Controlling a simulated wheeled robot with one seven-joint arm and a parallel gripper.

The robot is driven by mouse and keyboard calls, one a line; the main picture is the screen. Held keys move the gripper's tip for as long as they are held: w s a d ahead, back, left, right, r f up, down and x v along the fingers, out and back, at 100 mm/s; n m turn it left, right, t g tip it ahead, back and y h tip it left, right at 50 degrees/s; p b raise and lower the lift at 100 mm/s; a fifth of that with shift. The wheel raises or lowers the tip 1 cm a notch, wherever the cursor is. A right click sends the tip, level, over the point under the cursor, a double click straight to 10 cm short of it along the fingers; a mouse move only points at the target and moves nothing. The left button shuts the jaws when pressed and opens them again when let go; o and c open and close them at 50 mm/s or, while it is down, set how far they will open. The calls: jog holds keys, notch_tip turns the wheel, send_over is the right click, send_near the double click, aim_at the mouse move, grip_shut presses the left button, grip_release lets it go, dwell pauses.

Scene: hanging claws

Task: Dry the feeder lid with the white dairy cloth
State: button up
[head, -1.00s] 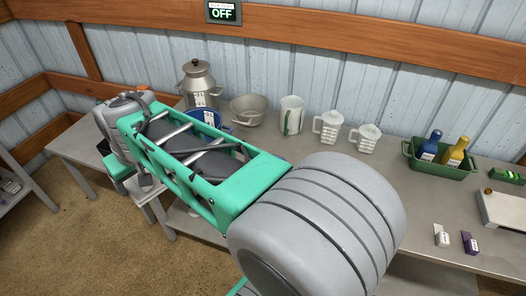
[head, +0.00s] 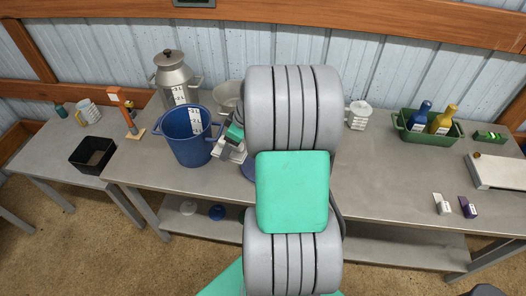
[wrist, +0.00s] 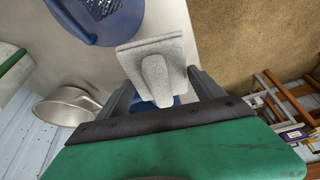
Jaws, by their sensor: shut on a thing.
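My gripper (wrist: 155,95) is shut on the white dairy cloth (wrist: 155,62), a pale folded pad with a raised ridge between the fingers. In the head view the cloth (head: 230,152) shows partly, just right of the blue bucket, with my arm covering much around it. In the head view my arm hides most of the lid (head: 249,166).
A blue bucket (head: 188,142) stands close left of my gripper. Behind are a metal can (head: 176,78) and a metal bowl (wrist: 65,107). A green caddy (head: 432,130) with two bottles stands right. The table's front middle right (head: 385,195) is clear.

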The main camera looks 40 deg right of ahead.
jog(key=s+d+f+n, duration=0.2)
jog(key=s+d+f, duration=0.4)
jog(key=d, duration=0.2)
jog(key=shift+y, duration=0.3)
jog(key=shift+s+f+b, duration=0.15)
jog(key=shift+f+b, duration=1.95)
jog(key=shift+f, duration=1.7)
jog(key=shift+f+b, duration=0.3)
jog(key=shift+s+g, duration=0.1)
jog(key=shift+g, duration=0.2)
